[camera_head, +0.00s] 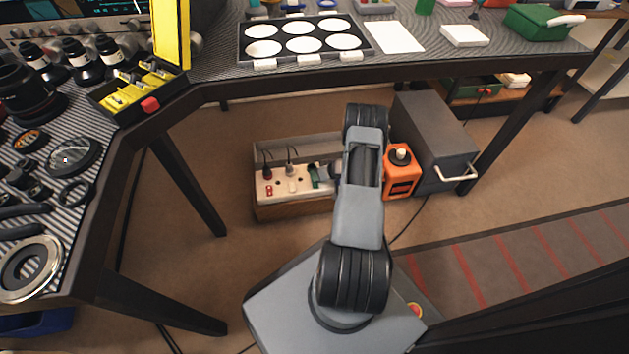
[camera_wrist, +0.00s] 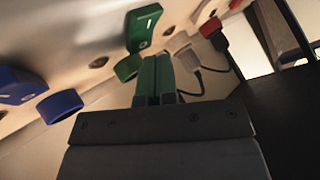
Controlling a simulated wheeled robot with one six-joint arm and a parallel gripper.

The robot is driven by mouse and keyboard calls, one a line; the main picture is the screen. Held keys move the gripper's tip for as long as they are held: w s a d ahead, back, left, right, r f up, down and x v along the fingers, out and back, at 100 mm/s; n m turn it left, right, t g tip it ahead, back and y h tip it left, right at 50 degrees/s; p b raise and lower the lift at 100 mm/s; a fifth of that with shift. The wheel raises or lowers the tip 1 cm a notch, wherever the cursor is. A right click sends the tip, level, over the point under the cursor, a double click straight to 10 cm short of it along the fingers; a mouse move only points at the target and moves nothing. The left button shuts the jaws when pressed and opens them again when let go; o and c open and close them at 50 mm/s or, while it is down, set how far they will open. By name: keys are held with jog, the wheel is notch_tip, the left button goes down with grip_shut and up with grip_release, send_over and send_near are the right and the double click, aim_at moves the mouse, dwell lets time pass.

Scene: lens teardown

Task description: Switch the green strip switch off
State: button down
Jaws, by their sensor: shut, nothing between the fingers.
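The power strip (camera_head: 281,185) lies in an open box under the table, partly hidden by my arm. In the wrist view, the green strip switch (camera_wrist: 143,28) stands out from the pale strip face, with a small light mark on it. A separate green piece (camera_wrist: 128,67) sits beside it. My gripper (camera_wrist: 158,62) is shut and empty, its green fingers side by side just below and right of the switch. I cannot tell whether they touch it. In the head view my gripper (camera_head: 315,176) is at the strip, where fingers and switch are hard to separate. The switch's setting is unclear.
Blue parts (camera_wrist: 60,105) are left of the green switch; a white part (camera_wrist: 187,58) and a red part (camera_wrist: 211,28) are right, with cables hanging near them. An orange box (camera_head: 401,173) and a grey case (camera_head: 433,140) stand right of the strip. Table legs flank the space.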

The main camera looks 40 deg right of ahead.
jog(key=shift+f+b, duration=0.3)
jog(key=shift+f, duration=0.05)
dwell(0.5)
jog(key=shift+r, duration=0.1)
jog(key=shift+r+p, duration=0.7)
jog(key=shift+p, duration=0.05)
jog(key=r+p, duration=0.4)
jog(key=r, duration=0.1)
jog(key=shift+s+a+p, duration=0.15)
jog(key=shift+s+p, duration=0.2)
dwell(0.6)
